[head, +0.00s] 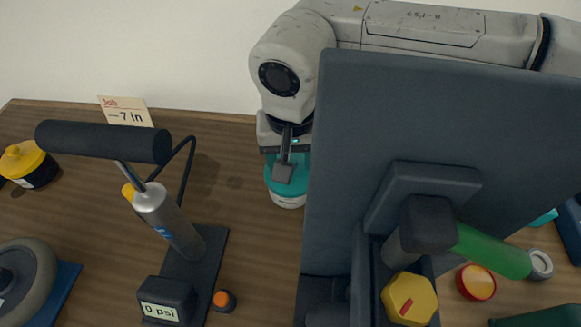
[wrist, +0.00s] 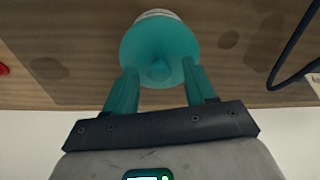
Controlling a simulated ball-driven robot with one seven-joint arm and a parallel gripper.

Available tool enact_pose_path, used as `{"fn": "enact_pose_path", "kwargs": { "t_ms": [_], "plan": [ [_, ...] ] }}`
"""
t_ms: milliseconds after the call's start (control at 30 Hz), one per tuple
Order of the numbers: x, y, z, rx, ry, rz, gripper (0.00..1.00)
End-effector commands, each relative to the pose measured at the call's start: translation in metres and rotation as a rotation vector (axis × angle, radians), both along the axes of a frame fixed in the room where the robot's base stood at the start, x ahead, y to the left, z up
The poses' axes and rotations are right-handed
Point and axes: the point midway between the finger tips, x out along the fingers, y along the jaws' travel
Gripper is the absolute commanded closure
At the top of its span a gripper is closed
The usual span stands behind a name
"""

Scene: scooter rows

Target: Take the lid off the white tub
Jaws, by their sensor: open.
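The white tub (head: 289,201) stands on the wooden bench in the head view, left of a large dark grey panel. Its teal lid (head: 272,182) is on it and is partly hidden behind my gripper (head: 287,160). In the wrist view, the round lid (wrist: 158,38) with its central knob (wrist: 158,71) lies straight ahead of my gripper (wrist: 159,68). The two teal fingers are apart, one on each side of the knob. I cannot tell whether they touch the lid. A little of the white tub (wrist: 157,13) shows beyond the lid.
The dark grey panel (head: 420,110) rises close right of the tub. A pump (head: 170,220) with a black handle and a 0 psi gauge stands to the left. A yellow-topped pot (head: 27,165), wheel (head: 25,280) and price card (head: 126,111) are farther left. Bare bench lies between pump and tub.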

Motion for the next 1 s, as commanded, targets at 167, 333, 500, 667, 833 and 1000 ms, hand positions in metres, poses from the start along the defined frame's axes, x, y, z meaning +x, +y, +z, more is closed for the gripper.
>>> {"fn": "enact_pose_path", "kwargs": {
  "t_ms": [167,333,500,667,833,1000],
  "plan": [
    [-0.0001,0.0000,0.0003,0.000,0.000,0.000,0.60],
    [-0.0001,0.0000,0.0004,0.000,0.000,0.000,0.77],
    [-0.0002,0.0000,0.0005,0.000,0.000,0.000,0.93],
    [-0.0001,0.0000,0.0005,0.000,0.000,0.000,1.00],
    [-0.0001,0.0001,0.0008,0.000,0.000,0.000,1.00],
    [0.0004,0.0000,0.0064,0.000,-0.002,0.000,1.00]
  ]
}}
